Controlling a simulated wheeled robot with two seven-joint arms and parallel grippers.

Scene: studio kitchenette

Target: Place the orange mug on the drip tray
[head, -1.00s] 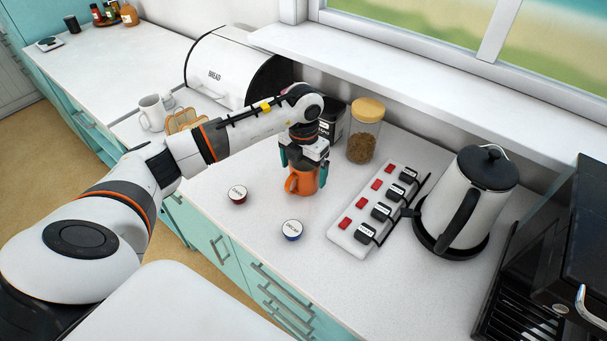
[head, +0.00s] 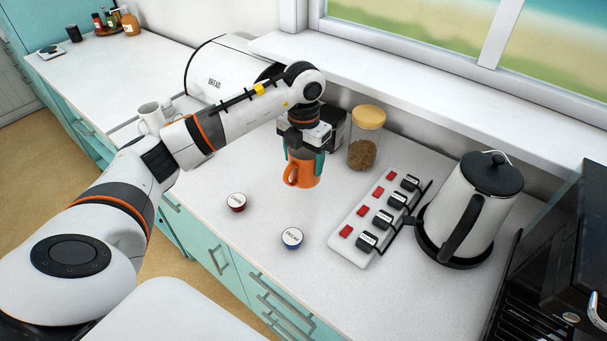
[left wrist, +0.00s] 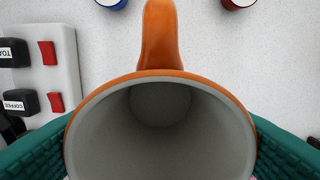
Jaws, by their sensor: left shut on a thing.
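The orange mug (head: 303,174) is upright in my left gripper (head: 304,158), its handle toward the left in the head view. The green fingers close on the mug from both sides. In the left wrist view the mug (left wrist: 160,77) fills the lower middle, its grey inside empty and its handle pointing up the picture. The mug appears to be raised above the counter. The drip tray (head: 515,315) seems to be the dark slatted part of the black machine at the lower right edge of the head view, partly cut off. My right gripper is not in view.
A power strip (head: 345,250) with red switches and black plugs lies right of the mug. The kettle (head: 475,200) on its base stands between it and the black machine (head: 570,240). Two pods, red (head: 237,202) and blue (head: 292,238), lie on the counter. A jar (head: 366,140) stands behind.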

